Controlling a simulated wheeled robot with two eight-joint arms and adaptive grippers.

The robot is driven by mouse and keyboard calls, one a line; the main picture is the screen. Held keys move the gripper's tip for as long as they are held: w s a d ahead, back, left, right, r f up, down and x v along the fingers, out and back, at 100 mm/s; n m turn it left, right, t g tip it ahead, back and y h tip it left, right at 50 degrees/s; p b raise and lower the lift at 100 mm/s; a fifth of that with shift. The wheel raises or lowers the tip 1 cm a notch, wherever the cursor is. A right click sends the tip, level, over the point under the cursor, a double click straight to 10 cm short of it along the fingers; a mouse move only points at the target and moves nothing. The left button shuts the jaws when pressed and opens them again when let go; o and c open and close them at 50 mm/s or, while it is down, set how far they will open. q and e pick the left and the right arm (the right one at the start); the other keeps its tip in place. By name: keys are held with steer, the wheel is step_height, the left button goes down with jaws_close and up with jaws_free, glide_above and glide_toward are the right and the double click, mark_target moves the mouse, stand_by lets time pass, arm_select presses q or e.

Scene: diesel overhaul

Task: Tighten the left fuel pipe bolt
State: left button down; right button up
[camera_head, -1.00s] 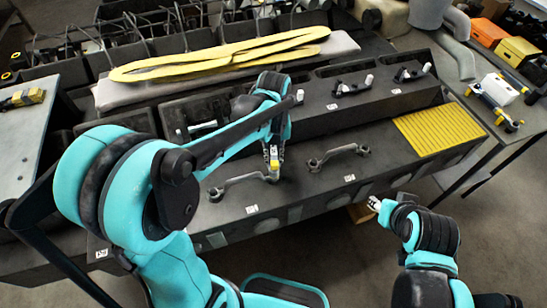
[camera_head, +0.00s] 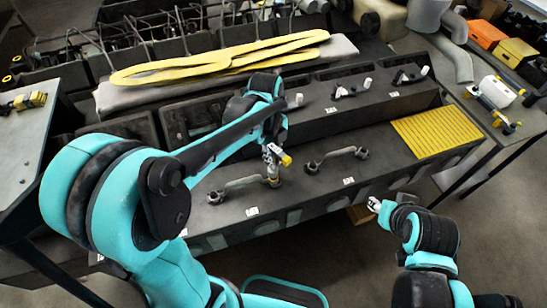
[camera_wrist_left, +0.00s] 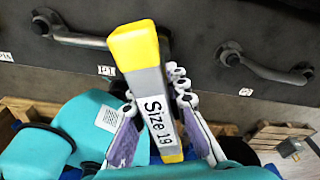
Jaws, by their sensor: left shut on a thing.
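My left gripper (camera_head: 272,152) is shut on a tool with yellow ends (camera_head: 286,159). The tool's grey body (camera_wrist_left: 156,105) reads "Size 19" in the left wrist view. The left fuel pipe (camera_head: 240,185) lies on the dark engine block, and its right end (camera_head: 273,182) is just below the gripper. In the left wrist view the left pipe (camera_wrist_left: 80,39) runs behind the tool, which hides its right end. I cannot tell whether the tool touches the bolt there. My right gripper (camera_head: 375,204) is low at the block's front; its fingers are too small to judge.
A second fuel pipe (camera_head: 337,157) lies to the right on the same ledge. A yellow ribbed pad (camera_head: 438,130) is at the block's right end. Yellow gaskets (camera_head: 220,55) lie on a grey cushion behind. A side table (camera_head: 510,92) stands right.

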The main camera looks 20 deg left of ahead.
arm_select(q)
steer(key=n, duration=0.7)
steer(key=shift+t, duration=0.4)
steer(key=n, duration=0.4)
steer(key=shift+w, duration=0.1)
steer(key=n, duration=0.3)
steer(key=shift+n+t, duration=0.4)
steer(key=n, duration=0.5)
steer(key=shift+w+n+y, duration=0.1)
steer(key=shift+n+y, duration=0.2)
steer(key=n, duration=0.5)
steer(key=shift+w, duration=0.15)
